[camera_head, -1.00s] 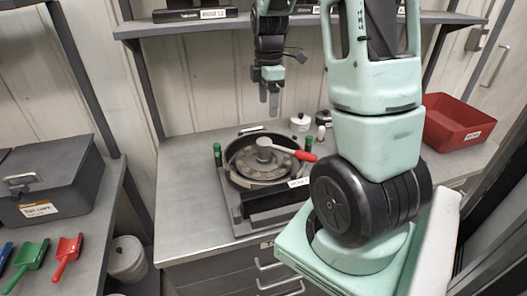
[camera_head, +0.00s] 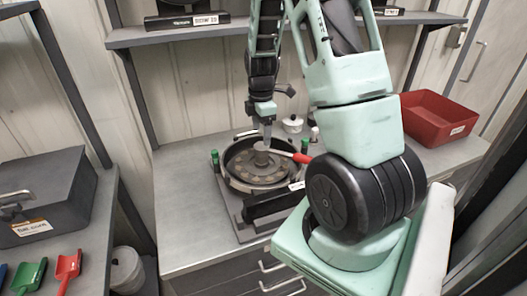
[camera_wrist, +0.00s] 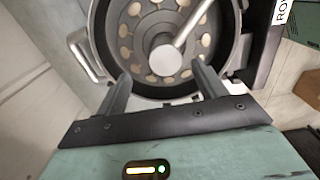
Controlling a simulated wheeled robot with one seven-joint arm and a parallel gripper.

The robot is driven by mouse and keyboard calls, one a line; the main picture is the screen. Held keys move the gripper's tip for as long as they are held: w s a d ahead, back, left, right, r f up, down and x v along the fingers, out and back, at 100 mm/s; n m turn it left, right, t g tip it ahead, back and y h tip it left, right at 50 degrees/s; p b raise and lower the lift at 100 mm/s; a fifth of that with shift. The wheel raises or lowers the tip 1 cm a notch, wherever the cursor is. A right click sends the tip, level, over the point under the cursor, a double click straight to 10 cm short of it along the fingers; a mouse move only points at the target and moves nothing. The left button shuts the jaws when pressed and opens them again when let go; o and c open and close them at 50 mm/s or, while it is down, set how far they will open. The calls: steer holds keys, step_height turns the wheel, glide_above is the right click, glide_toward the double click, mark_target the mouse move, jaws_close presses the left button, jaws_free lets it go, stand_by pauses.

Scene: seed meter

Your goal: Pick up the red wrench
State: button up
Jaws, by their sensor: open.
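The red wrench (camera_head: 299,157) lies across the round seed meter (camera_head: 232,185), its red handle sticking out over the right rim. Its metal end reaches the central hub (camera_head: 261,158). In the wrist view its grey shaft (camera_wrist: 193,25) runs from the hub (camera_wrist: 164,60) to the top edge; the red handle is out of that view. My gripper (camera_head: 267,138) points down above the hub. In the wrist view my gripper (camera_wrist: 160,75) is open and empty, its two fingers on either side of the hub; their exact height above it is hard to tell.
A red bin (camera_head: 438,118) stands at the right of the counter (camera_head: 182,210). Green-capped posts (camera_head: 214,157) stand beside the meter. A shelf (camera_head: 170,37) crosses behind. A grey case (camera_head: 45,190) and coloured scoops (camera_head: 68,268) lie on the left bench. The counter's left part is clear.

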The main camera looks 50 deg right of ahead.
mark_target(262, 145)
steer(key=shift+f, duration=0.7)
steer(key=f+p, duration=0.1)
steer(key=f, duration=0.1)
steer(key=f+p, duration=0.1)
steer(key=f, duration=0.1)
steer(key=shift+s+a+f+p, duration=0.1)
steer(key=shift+s+a+p, duration=0.15)
steer(key=shift+s+p, duration=0.1)
steer(key=shift+f, duration=0.55)
jaws_close()
steer(key=shift+w+r, duration=0.1)
steer(key=shift+r+b, duration=1.4)
steer(key=shift+r, duration=3.55)
